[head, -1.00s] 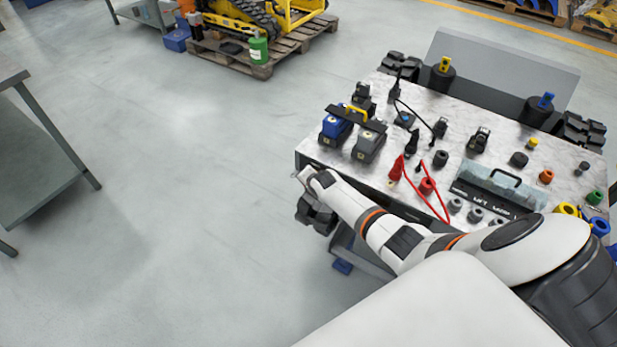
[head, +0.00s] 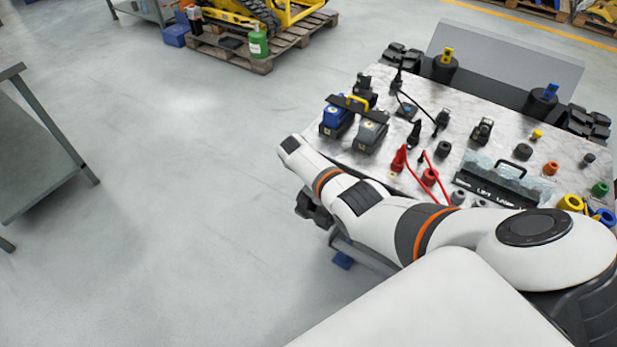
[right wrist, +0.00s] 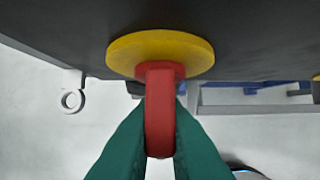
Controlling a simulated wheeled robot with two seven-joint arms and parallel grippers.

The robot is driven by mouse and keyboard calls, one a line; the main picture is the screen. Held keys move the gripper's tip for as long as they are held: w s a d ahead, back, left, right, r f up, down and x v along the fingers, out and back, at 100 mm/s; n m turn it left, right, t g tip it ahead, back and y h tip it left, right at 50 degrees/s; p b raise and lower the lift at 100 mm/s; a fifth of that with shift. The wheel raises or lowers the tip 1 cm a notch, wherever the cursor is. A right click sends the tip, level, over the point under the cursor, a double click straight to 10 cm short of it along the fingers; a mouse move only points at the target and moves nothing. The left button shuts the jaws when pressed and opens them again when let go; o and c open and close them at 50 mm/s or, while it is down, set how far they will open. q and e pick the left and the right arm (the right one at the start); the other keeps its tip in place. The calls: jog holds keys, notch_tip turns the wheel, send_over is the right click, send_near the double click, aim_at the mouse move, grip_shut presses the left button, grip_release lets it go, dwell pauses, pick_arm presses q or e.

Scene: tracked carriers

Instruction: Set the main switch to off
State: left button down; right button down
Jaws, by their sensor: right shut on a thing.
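The main switch shows in the right wrist view as a red handle (right wrist: 160,128) on a round yellow plate (right wrist: 160,52), fixed to a dark panel (right wrist: 260,25). The handle points straight down in that picture. My right gripper (right wrist: 159,108) has its green fingers on both sides of the red handle and is shut on it. In the head view my right arm reaches to the near left side of the carrier (head: 358,162); the switch and the right gripper are hidden there. My left gripper is not in view.
The carrier's top holds black and blue units, red plugs (head: 398,160), a case with a handle (head: 500,180) and several knobs. A small ring (right wrist: 72,101) hangs left of the switch. A grey table (head: 40,150) stands at left, with clear floor between.

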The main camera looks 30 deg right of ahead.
dwell(0.4)
jog(key=c, duration=1.5)
grip_release()
jog(key=p+v, duration=0.4)
jog(key=v, duration=0.8)
jog(key=shift+d, duration=0.1)
